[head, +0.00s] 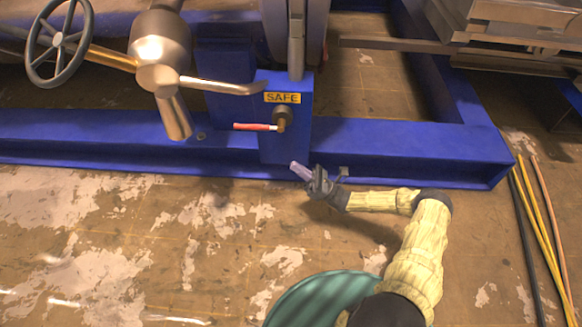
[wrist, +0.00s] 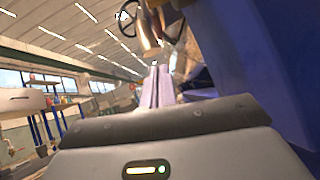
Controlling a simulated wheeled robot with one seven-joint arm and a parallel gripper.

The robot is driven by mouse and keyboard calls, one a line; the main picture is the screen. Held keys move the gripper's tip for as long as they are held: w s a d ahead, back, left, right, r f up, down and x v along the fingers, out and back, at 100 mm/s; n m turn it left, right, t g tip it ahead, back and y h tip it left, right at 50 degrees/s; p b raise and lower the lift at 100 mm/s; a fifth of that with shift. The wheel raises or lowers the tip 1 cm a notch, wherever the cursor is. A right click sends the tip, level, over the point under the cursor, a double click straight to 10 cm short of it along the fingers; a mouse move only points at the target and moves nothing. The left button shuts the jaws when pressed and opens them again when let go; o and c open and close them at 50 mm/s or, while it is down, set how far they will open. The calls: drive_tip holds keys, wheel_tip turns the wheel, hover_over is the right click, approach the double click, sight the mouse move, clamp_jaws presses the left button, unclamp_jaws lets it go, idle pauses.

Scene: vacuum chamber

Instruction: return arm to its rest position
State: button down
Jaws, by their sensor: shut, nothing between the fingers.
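My gripper (head: 299,170) is in front of the lower face of a blue post on the blue frame, below a red-handled valve (head: 257,127). Its purple fingers (wrist: 157,87) are together in the wrist view, with nothing between them. My arm (head: 423,240) reaches up from the bottom of the head view, bends at the elbow and runs left to the gripper. In the head view I cannot tell whether the gripper touches the post.
A blue frame beam (head: 400,152) crosses behind the gripper. A yellow SAFE label (head: 282,98) is above the valve. A handwheel (head: 59,40) stands at upper left. Yellow and black cables (head: 540,235) lie at right. The worn floor (head: 130,235) at left is open.

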drive_tip(key=shift+s+d+f, duration=0.15)
drive_tip(key=shift+d+f, duration=0.1)
drive_tip(key=shift+d, duration=0.1)
drive_tip(key=shift+a, duration=0.1)
